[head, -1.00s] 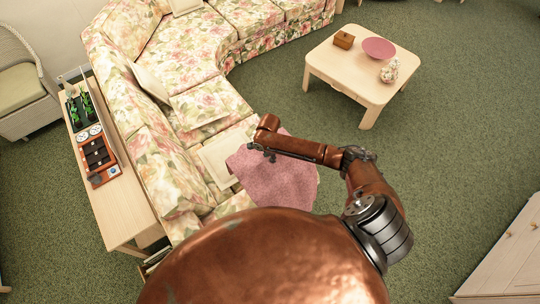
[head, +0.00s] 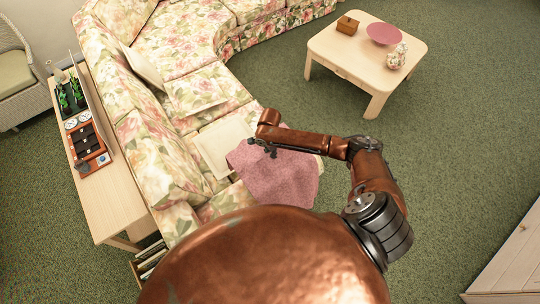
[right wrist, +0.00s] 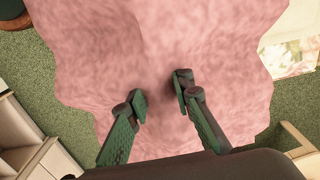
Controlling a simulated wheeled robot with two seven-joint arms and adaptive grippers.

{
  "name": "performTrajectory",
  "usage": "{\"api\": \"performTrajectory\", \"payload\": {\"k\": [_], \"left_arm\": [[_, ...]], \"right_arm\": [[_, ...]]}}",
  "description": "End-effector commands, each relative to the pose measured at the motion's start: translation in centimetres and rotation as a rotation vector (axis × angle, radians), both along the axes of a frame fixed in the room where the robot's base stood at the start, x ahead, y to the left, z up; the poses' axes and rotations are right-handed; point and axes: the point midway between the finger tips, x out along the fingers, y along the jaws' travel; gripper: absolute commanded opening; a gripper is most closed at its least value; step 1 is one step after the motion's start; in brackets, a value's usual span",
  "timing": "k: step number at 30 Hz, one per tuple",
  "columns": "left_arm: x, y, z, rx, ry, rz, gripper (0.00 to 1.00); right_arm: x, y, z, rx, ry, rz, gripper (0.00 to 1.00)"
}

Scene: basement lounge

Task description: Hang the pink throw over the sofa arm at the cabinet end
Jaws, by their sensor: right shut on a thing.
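The pink throw (head: 275,178) hangs in loose folds from my right gripper (head: 264,149), over the near end of the floral sofa (head: 150,125). In the right wrist view the throw (right wrist: 150,45) fills most of the picture, with the fingers of my right gripper (right wrist: 160,97) pressed to it and shut on a fold. The throw and my copper body hide much of the sofa's near end, so I cannot tell whether the cloth touches the arm there. My left gripper is out of view.
A narrow console table (head: 110,205) with a tray of small items runs behind the sofa. A low pale table (head: 335,55) with a pink bowl (head: 383,34) stands at the upper right. A pale cabinet (head: 515,260) is at lower right. Green carpet (head: 430,150) lies clear between.

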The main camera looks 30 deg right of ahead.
Motion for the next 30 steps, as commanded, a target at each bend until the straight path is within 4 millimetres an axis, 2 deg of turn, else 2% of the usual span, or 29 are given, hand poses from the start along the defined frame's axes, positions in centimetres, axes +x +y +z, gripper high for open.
{"api": "performTrajectory", "payload": {"k": [1, 11, 30], "left_arm": [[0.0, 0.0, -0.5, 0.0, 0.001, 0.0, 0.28], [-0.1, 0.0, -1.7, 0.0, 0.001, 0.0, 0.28], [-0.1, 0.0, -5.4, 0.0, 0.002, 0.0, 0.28]], "right_arm": [[-0.1, 0.0, -1.0, 0.001, 0.002, -0.001, 0.0], [-0.1, 0.1, -5.3, 0.001, 0.002, -0.002, 0.0], [-0.1, 0.1, -13.9, 0.001, 0.002, -0.002, 0.0]]}}
